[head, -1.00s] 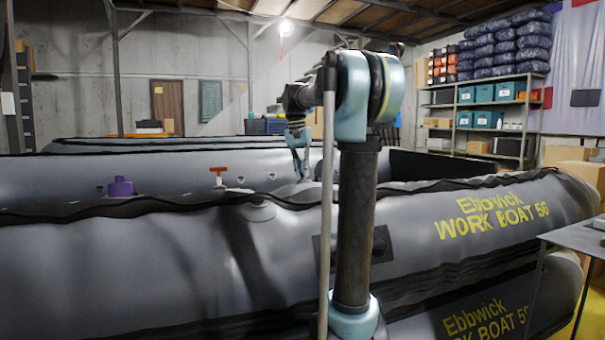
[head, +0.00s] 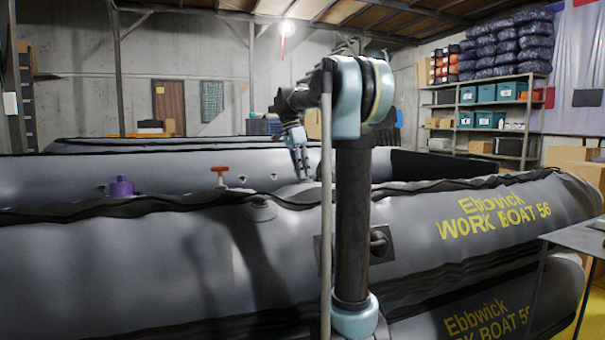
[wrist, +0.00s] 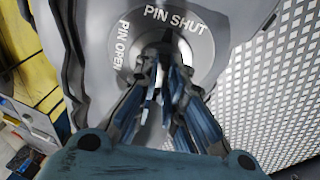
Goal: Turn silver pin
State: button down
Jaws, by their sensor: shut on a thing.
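The silver pin (wrist: 157,98) is in the wrist view, at the middle of a round grey plate (wrist: 203,48) lettered "PIN SHUT" and "PIN OPEN". My gripper (wrist: 166,82) is shut on it, and the fingers cover much of it, so which label it points to cannot be told. In the head view my gripper (head: 304,172) reaches down at the top of the grey boat tube (head: 180,245). The pin cannot be made out there.
A purple fitting (head: 121,187) and a red T-shaped handle (head: 219,172) stand on the tube to the left. A grey table (head: 578,238) stands at the right. Shelves (head: 490,118) with teal boxes are at the back right. Perforated grey flooring (wrist: 285,95) shows in the wrist view.

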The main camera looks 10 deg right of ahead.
jog(key=shift+w+m, duration=0.15)
jog(key=shift+m, duration=0.35)
jog(key=c, duration=1.7)
grip_release()
jog(key=shift+r, duration=0.15)
jog(key=v, duration=1.1)
jog(key=shift+w+a+r, duration=0.2)
jog(key=shift+w+r, duration=0.05)
